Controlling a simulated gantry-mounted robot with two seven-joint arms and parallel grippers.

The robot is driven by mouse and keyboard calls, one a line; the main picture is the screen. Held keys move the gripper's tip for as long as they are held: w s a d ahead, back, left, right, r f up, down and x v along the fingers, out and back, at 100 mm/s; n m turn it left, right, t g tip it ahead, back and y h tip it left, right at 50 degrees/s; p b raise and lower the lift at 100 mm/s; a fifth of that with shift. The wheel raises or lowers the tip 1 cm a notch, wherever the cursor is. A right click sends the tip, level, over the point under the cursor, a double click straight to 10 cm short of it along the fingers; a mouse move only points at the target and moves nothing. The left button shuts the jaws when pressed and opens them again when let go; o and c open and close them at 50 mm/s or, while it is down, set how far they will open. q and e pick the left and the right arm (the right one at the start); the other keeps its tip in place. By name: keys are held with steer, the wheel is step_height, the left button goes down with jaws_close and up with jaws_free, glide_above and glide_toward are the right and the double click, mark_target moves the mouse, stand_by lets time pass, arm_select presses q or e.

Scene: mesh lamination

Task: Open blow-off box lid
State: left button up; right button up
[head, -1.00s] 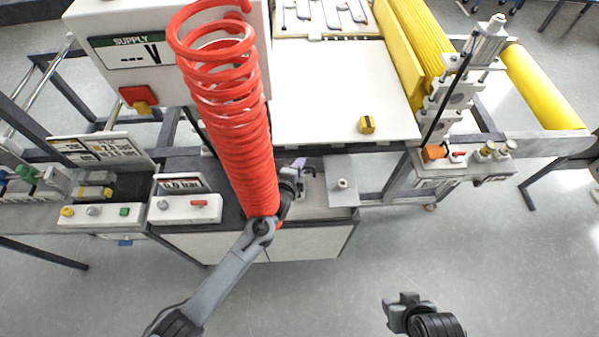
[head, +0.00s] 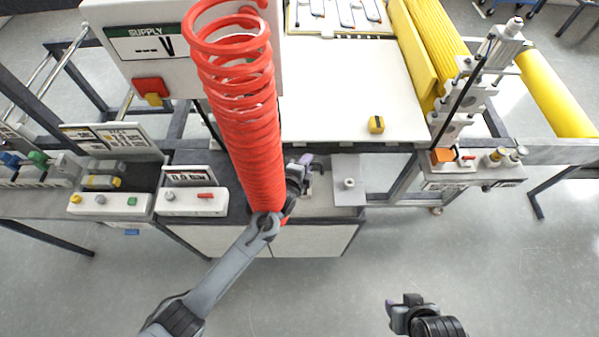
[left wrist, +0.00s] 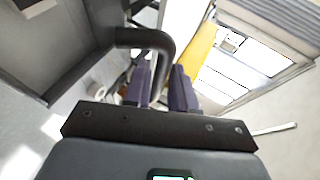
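The blow-off box looks to be the pale cabinet (head: 315,238) at the front middle in the head view. A grey plate (head: 348,170) with a small knob (head: 349,183) lies on its top right; I cannot tell if this is the lid. My left gripper (head: 304,163) is above the box top, left of the plate, partly behind the red coil. In the left wrist view, its two purple fingers (left wrist: 163,88) stand apart with a dark curved bar (left wrist: 145,38) running between them. Whether they grip it is unclear. My right gripper (head: 402,301) is low at right, away from the bench; its fingers are unclear.
A red coiled hose (head: 245,120) hangs in front of the bench near my left arm. A yellow block (head: 376,124) sits on the white table (head: 345,90). Button boxes (head: 110,203) stand at left, a metal press (head: 465,95) at right.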

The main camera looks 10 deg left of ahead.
arm_select(q)
steer(key=v, duration=1)
steer(key=shift+b, duration=0.45)
steer(key=shift+s, duration=0.1)
